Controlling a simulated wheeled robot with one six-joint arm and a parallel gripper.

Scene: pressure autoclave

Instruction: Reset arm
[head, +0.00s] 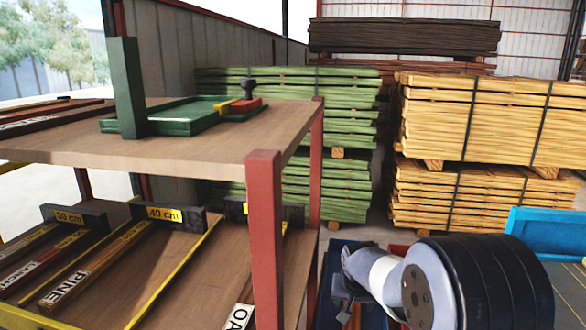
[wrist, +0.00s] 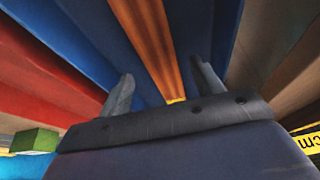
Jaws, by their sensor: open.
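My gripper (wrist: 166,82) shows in the wrist view with its two grey fingers apart and nothing visible between them. An orange-brown strip runs behind the gap between the fingers, with blue surfaces to either side; I cannot tell how far off they are. In the head view my arm is at the lower right, beside the shelf's red front post (head: 265,240).
A wooden shelf (head: 210,162) at left holds a green tray (head: 175,127). Below, labelled boards lie in lanes, one marked PINE (head: 95,268). Green lumber (head: 300,95) and yellow lumber (head: 490,120) stand behind. A blue-edged surface (head: 545,232) is at right.

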